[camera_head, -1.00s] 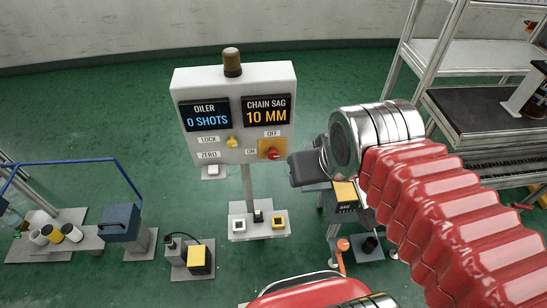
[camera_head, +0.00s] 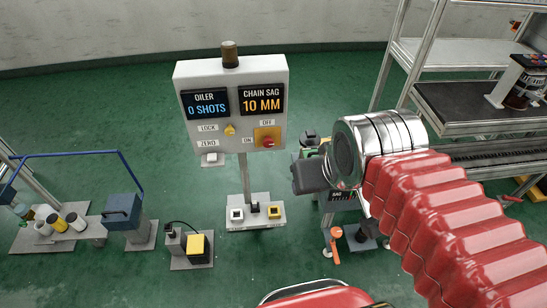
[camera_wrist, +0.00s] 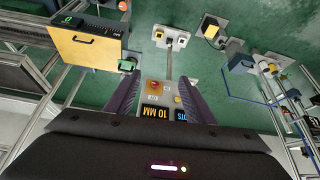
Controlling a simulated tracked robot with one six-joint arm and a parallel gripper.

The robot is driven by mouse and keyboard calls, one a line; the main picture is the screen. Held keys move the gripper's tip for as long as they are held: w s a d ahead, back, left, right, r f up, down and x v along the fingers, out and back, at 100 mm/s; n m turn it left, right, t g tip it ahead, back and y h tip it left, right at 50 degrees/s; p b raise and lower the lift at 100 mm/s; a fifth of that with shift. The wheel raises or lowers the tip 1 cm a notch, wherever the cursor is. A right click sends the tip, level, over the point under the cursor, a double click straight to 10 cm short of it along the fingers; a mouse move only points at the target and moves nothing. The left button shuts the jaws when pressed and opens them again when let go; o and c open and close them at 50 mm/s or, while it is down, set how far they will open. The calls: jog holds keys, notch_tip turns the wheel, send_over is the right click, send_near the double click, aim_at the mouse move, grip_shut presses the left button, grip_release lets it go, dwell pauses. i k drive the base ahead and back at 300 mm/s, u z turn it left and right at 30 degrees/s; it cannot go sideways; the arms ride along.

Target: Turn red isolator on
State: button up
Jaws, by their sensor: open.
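The red isolator (camera_head: 268,141) is a red knob on a yellow plate at the lower right of the white control panel (camera_head: 230,72). An OFF label is above it and an ON label to its left. The knob's exact angle is too small to tell. My gripper (camera_head: 308,175) is dark and to the right of and below the isolator in the head view, apart from it. In the wrist view my gripper (camera_wrist: 161,76) is open and empty, and the isolator (camera_wrist: 153,86) shows upside down between the fingers, beyond them.
The panel also has a yellow knob (camera_head: 230,130) and two displays. Small button boxes (camera_head: 255,210) stand at its foot. A blue box (camera_head: 122,214) and a yellow-topped box (camera_head: 197,247) are on the left. A metal rack (camera_head: 440,60) stands at right. Green floor lies clear behind.

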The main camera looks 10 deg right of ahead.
aim_at(268, 142)
jog(key=u, duration=0.05)
jog(key=k, duration=1.45)
jog(key=u, duration=0.55)
jog(key=i, duration=0.65)
jog(key=u, duration=0.35)
jog(key=i, duration=1.55)
jog(key=z, duration=0.6)
